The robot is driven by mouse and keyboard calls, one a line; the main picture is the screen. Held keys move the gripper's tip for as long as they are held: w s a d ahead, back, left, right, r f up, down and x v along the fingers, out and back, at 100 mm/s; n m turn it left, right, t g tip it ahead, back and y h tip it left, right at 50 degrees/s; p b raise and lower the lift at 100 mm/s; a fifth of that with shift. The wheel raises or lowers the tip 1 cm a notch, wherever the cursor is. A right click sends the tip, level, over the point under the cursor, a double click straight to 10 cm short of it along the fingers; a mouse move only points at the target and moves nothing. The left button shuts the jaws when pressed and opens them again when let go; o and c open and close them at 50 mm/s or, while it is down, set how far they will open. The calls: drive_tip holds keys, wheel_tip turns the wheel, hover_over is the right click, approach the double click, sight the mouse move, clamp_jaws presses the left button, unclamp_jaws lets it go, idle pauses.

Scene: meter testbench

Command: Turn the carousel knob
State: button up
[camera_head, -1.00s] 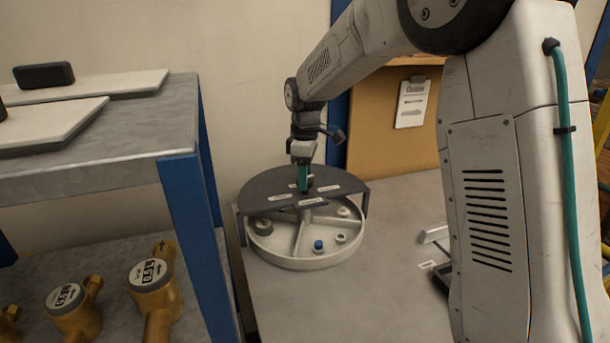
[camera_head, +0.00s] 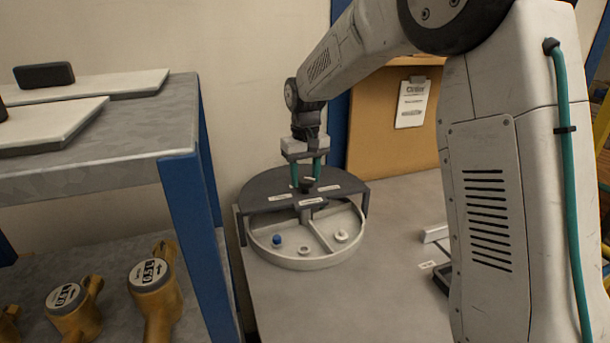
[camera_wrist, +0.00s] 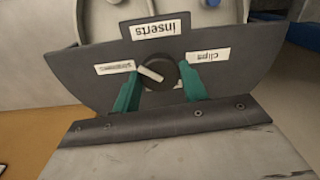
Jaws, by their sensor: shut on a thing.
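The carousel is a round, light grey tray (camera_head: 305,264) with divided compartments, under a dark half-round cover (camera_head: 262,190). Its dark round knob (camera_wrist: 160,70), with a white pointer bar, sits at the middle of the cover. White labels surround it; "inserts" (camera_wrist: 153,30) and "clips" (camera_wrist: 208,55) appear upside down in the wrist view. My gripper (camera_head: 306,187) reaches down from above, its two green fingers on opposite sides of the knob, shut on it. A blue part (camera_head: 277,240) lies in the front left compartment, and pale rings lie in the front compartments. The rear compartments are hidden under the cover.
A metal shelf with a blue post (camera_head: 190,215) stands close to the carousel's left. Several brass meters (camera_head: 153,290) sit on its lower level. A cardboard-brown board with a clipboard (camera_head: 412,103) stands behind. The grey bench (camera_head: 345,305) is clear in front.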

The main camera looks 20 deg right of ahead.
sight(305, 179)
drive_tip(key=m, duration=0.5)
drive_tip(key=shift+m, duration=2.5)
drive_tip(key=o, duration=1)
drive_tip(key=shift+c, duration=0.2)
drive_tip(key=shift+r, duration=0.1)
wheel_tip(305, 179, up, 8)
drive_tip(key=shift+f, duration=0.15)
